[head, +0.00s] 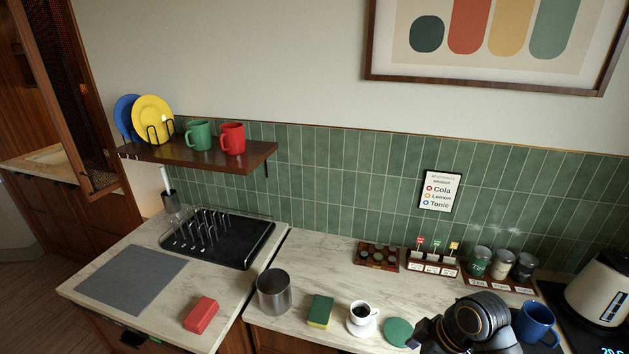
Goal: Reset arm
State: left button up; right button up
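My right arm comes in at the bottom right, a black rounded link with copper rings that hides part of the counter. A dark part of my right gripper (424,332) shows at its left edge, close to the green coaster (398,331). Its fingers are not clear enough to tell whether they are open or shut, or whether they hold anything. A blue mug (536,322) stands just right of the arm, partly hidden by it. My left gripper is not in view.
Along the counter (290,338) stand a metal canister (273,292), a green-yellow sponge (320,311), a white cup (359,312), several jars and a kettle (602,290). Left are a red block (201,314), grey mat (130,279) and dish rack (232,252). A shelf (190,156) holds mugs and plates.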

jog(key=s+d+f+m+t+h, duration=0.1)
jog(key=s+d+f+m+h, duration=0.15)
jog(key=s+m, duration=0.25)
jog(key=s+d+f+m+t+h, duration=0.1)
jog(key=s+f+m+h, duration=0.15)
jog(key=s+m, duration=0.3)
jog(key=s+d+f+g+b, duration=0.1)
jog(key=d+f+b, duration=0.1)
jog(key=f, duration=1.4)
jog(key=s+d+f+g+b, duration=0.1)
jog(key=f+b, duration=0.1)
jog(key=f, duration=1.3)
pick_arm(q)
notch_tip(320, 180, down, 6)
jog(key=b, duration=0.2)
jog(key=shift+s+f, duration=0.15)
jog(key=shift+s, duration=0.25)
pick_arm(e)
jog(key=s+d+f+m, duration=0.1)
jog(key=s+f, duration=1.7)
jog(key=shift+s+d+f+g+y, duration=0.2)
jog(key=shift+d+f+g+y, duration=0.1)
jog(key=shift+f, duration=0.1)
jog(key=shift+c, duration=0.6)
